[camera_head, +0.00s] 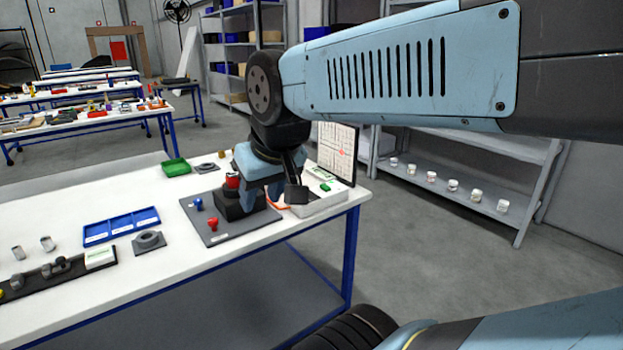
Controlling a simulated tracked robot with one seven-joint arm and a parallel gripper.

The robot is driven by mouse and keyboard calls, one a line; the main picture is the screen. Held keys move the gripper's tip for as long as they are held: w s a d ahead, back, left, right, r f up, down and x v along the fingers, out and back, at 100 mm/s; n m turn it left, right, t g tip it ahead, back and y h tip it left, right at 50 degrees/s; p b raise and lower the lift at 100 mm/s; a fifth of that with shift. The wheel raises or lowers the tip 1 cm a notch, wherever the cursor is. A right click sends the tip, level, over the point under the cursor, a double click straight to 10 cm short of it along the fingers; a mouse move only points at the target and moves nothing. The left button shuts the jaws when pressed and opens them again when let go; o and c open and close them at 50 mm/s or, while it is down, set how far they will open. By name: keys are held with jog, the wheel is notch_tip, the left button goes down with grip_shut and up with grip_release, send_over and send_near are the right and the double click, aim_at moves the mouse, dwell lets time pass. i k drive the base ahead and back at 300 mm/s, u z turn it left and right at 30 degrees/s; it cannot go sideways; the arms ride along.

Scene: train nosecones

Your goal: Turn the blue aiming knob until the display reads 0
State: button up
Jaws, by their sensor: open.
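The blue knob (197,203) stands on the left side of a dark grey plate (200,225) on the white workbench. A red knob (212,224) stands closer to the front of the same plate. An upright panel (337,150) with a pale grid face and a red mark stands at the bench's right end. It may be the display; no number is readable. My gripper (290,190) is open, pointing down over the right part of the plate, to the right of the blue knob and apart from it. Its fingertips are partly hidden by my wrist.
A black block (238,205) with a red-topped part (232,180) stands between the blue knob and my gripper. A white box (322,200) with a green button is at the right edge.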

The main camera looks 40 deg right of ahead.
aim_at(197, 201)
jog(key=k, duration=0.7)
jog(key=z, duration=0.25)
jog(key=i, duration=0.9)
jog(key=z, duration=0.7)
jog(key=i, duration=1.25)
jog(key=u, duration=0.1)
jog(key=k, duration=0.5)
jog(key=u, duration=2.95)
jog(key=k, duration=0.2)
jog(key=z, duration=0.95)
